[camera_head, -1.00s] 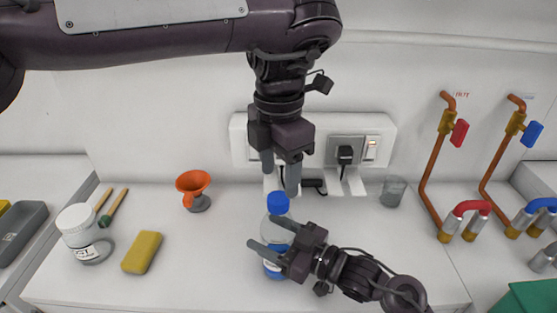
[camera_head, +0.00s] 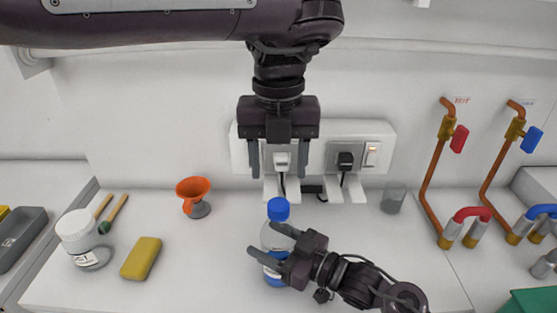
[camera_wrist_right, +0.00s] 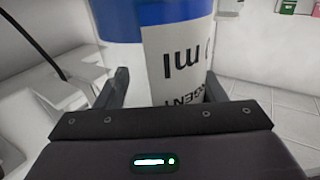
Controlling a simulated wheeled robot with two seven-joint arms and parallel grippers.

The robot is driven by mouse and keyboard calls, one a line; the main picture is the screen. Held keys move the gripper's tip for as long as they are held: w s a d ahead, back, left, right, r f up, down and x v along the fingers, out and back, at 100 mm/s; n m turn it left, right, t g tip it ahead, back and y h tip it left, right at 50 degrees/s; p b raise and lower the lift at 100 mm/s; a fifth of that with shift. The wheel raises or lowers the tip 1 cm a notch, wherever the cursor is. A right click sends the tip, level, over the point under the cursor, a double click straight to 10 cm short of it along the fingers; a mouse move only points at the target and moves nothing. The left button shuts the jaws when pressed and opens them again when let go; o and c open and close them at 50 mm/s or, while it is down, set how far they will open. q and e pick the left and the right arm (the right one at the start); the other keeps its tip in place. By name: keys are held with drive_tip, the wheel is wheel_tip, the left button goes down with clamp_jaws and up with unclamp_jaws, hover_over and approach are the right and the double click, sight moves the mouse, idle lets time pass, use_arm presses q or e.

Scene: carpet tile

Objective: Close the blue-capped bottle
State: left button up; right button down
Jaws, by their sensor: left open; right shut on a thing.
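The blue-capped bottle (camera_head: 272,240) stands upright near the front middle of the bench, with its blue cap (camera_head: 278,209) on top. My right gripper (camera_head: 264,246) comes in from the right and is shut on the bottle's body. In the right wrist view the bottle (camera_wrist_right: 180,62), with its white label and blue band, sits between the two fingers of the right gripper (camera_wrist_right: 165,90). My left gripper (camera_head: 279,172) is open and empty, pointing down above and behind the cap, apart from it. Whether the cap is fully seated cannot be told.
A white jar (camera_head: 80,236), a yellow sponge (camera_head: 141,258) and an orange funnel (camera_head: 193,188) stand to the left. Wall sockets (camera_head: 372,152) are behind, and copper pipes (camera_head: 431,165) rise at the right.

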sight(278, 204)
use_arm(q)
drive_tip(key=shift+f, duration=4)
drive_tip(key=c, duration=1)
drive_tip(key=o, duration=1.1)
drive_tip(key=shift+o, duration=0.2)
wheel_tip(278, 204, up, 12)
